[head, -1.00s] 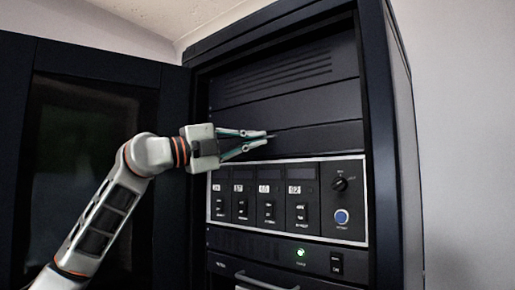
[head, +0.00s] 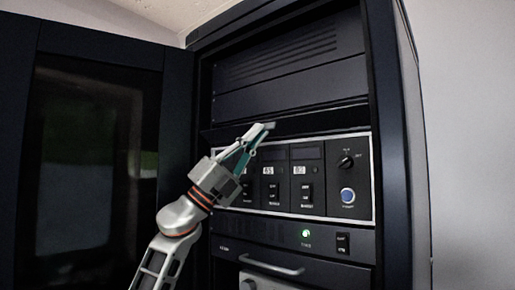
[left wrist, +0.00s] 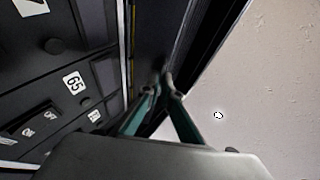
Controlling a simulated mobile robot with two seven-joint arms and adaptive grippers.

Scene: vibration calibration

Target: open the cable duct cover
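The cable duct cover (head: 318,120) is a long dark strip across the rack, just above the switch panel. It is tilted outward from the rack front, with a dark gap above it. My left gripper (head: 266,127) comes up from below, its fingers brought together on a small light tab at the cover's edge. The left wrist view shows the same fingers (left wrist: 166,82) converging against the dark cover (left wrist: 152,38); the fingertips' exact contact is hard to see there. My right gripper is not in view.
The switch panel (head: 328,181), with numbered switches, a knob and a blue button, lies just below the cover and partly behind my gripper. A vented blank panel (head: 290,75) is above. The open cabinet door (head: 85,165) stands at the left.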

